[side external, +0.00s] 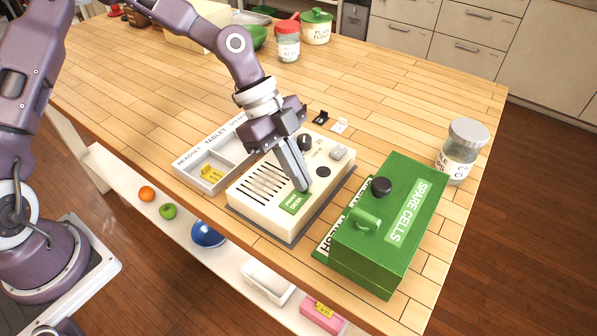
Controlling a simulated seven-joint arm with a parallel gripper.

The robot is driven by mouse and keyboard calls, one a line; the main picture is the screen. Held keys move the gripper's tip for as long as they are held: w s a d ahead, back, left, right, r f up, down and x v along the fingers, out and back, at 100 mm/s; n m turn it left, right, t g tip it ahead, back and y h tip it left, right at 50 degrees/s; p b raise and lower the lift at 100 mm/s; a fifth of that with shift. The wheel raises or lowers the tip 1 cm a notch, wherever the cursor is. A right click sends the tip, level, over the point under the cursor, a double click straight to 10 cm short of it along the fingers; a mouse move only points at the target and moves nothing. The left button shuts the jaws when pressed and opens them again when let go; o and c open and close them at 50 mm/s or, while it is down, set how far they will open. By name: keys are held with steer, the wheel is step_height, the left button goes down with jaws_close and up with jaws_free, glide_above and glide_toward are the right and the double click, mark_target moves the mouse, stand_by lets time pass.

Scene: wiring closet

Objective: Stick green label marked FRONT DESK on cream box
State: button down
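The cream box (262,189) lies on the wooden table, with a slotted grille, a black knob and a dark round spot on its top. The green label (293,204) is at the box's near right corner, flat against or just above the top face; I cannot tell which. Its pale lettering is too small to read surely. My gripper (304,188) points down over the box, its fingers close together, with the tips at the label's upper right edge. They look shut on that edge, though the contact itself is hidden.
A grey tray (187,176) with a yellow tag stands left of the box. A green SPARE CELLS case (408,196) stands close on the right, with a jar (462,151) behind it. Small black and white pieces lie behind the box. The far middle of the table is clear.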

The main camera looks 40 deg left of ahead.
steer(key=c, duration=1.6)
jaws_free()
steer(key=v, duration=0.7)
